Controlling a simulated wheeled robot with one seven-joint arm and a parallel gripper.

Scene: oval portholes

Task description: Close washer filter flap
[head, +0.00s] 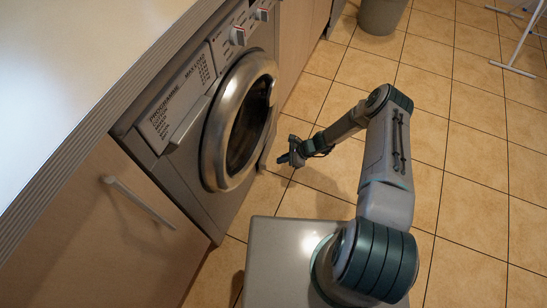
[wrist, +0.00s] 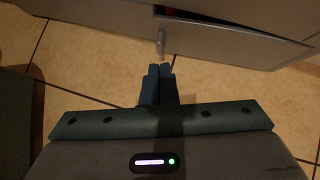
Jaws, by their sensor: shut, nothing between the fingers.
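The washer (head: 182,185) is a grey front-loader in the head view, with its round metal-rimmed door (head: 213,150) closed. At its lower right, past the door rim, a narrow grey piece (head: 268,150) sticks out toward the floor; it looks like the filter flap standing open. My gripper (head: 283,159) is shut and empty, low above the floor. In the wrist view its fingertips (wrist: 160,68) are just short of the tab, apart from it.
A wooden cabinet door with a bar handle (head: 139,201) stands left of the washer, under a pale worktop (head: 75,60). A grey bin (head: 381,15) and a white rack (head: 520,50) stand at the back. The tiled floor (head: 460,170) to the right is clear.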

